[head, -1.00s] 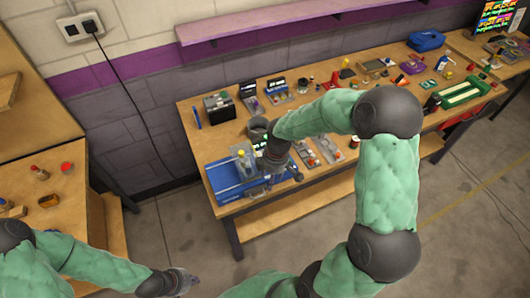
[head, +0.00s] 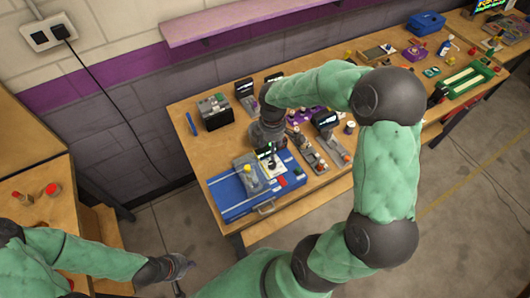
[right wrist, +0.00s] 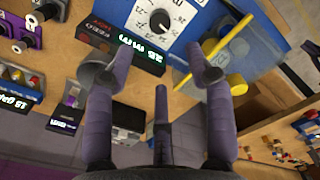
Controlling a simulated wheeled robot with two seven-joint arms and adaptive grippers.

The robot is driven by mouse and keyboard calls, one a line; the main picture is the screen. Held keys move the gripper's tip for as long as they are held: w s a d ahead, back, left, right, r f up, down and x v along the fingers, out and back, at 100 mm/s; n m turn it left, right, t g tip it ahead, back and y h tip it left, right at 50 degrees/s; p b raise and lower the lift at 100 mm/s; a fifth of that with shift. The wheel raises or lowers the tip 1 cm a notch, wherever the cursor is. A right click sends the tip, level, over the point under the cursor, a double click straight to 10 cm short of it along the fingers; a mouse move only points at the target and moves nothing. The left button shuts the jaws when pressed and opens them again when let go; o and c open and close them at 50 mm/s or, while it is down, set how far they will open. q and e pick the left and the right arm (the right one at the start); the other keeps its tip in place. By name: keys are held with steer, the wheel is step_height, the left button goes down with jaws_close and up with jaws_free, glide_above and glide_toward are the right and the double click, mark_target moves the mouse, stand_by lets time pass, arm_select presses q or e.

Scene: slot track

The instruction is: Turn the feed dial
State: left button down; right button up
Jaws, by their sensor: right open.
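The feed dial is a black knob with a white pointer on a white numbered plate (right wrist: 160,20). In the right wrist view, the knob (right wrist: 160,21) shows at the top, beyond my fingertips. A lit display (right wrist: 141,50) reading 25 mm sits beside it. The dial belongs to the blue machine (head: 230,200) on the bench. My right gripper (right wrist: 152,72) is open and empty, with its fingers spread on either side below the dial, apart from it. In the head view, my right arm partly covers that area. My left gripper (head: 180,268) hangs empty away from the bench, its fingers apart.
A yellow disc (right wrist: 238,83) on the blue machine lies near my right-hand finger. Grey units with knobs (head: 314,158) stand right of the machine, and a black box (head: 215,112) stands behind it. A side table (head: 40,210) is at the left.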

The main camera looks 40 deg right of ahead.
mark_target(271, 164)
steer(key=f+b, duration=0.1)
steer(key=f, duration=0.8)
steer(key=shift+s+f+b, duration=0.2)
steer(key=shift+b, duration=0.15)
steer(key=shift+f, duration=0.6)
jaws_close()
